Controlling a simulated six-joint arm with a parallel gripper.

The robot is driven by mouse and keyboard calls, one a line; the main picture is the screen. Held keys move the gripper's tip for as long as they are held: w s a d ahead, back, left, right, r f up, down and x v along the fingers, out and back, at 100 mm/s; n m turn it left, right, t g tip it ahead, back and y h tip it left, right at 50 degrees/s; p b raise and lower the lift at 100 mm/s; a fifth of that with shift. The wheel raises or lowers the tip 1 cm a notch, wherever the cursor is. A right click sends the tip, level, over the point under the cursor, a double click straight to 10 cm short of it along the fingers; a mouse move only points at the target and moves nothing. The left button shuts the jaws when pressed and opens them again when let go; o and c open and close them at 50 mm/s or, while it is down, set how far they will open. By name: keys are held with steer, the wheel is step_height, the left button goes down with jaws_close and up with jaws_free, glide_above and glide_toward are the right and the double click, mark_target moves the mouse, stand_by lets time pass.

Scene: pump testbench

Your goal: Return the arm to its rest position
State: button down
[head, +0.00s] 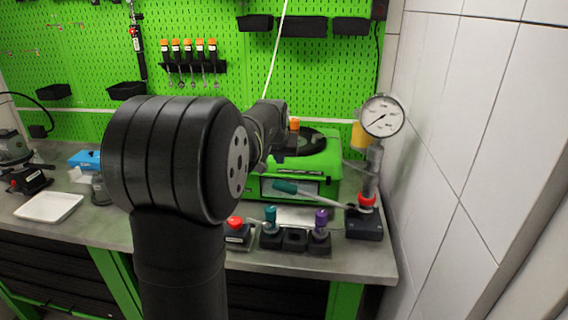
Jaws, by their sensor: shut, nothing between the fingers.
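My arm fills the left middle of the head view, with a large black joint (175,155) close to the camera. A darker part of my arm (265,125) shows behind it, in front of the green bench unit. My gripper's fingers cannot be made out; they are hidden behind the arm or out of the picture. No object is seen held.
A pressure gauge (382,116) stands on a black-based stand at the right, near a white tiled wall (470,120). A black holder (295,239) carries teal and purple-topped parts. A red button (235,222) and white tray (49,207) are on the bench.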

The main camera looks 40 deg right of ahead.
mark_target(280, 183)
stand_by(0.3)
steer(key=shift+f, duration=3)
steer(key=s+a+r+n, duration=0.15)
steer(key=s+a, duration=0.25)
steer(key=a, duration=0.4)
steer(key=s+a+r+y, duration=0.1)
steer(key=s+a+r, duration=0.1)
steer(key=s+a, duration=0.45)
steer(key=s+a+r+n, duration=0.1)
steer(key=s+a, duration=0.1)
steer(key=a, duration=0.7)
steer(key=s+a+f+n, duration=0.1)
steer(key=s+a+f, duration=0.4)
steer(key=s+a, duration=0.3)
steer(key=s+a+f+y, duration=0.1)
steer(key=s+a+f, duration=0.4)
steer(key=s+a, duration=0.2)
steer(key=shift+s+a+n+y, duration=0.3)
steer(key=shift+s+a+n, duration=0.05)
steer(key=shift+s, duration=0.65)
steer(key=c, duration=2.1)
jaws_free()
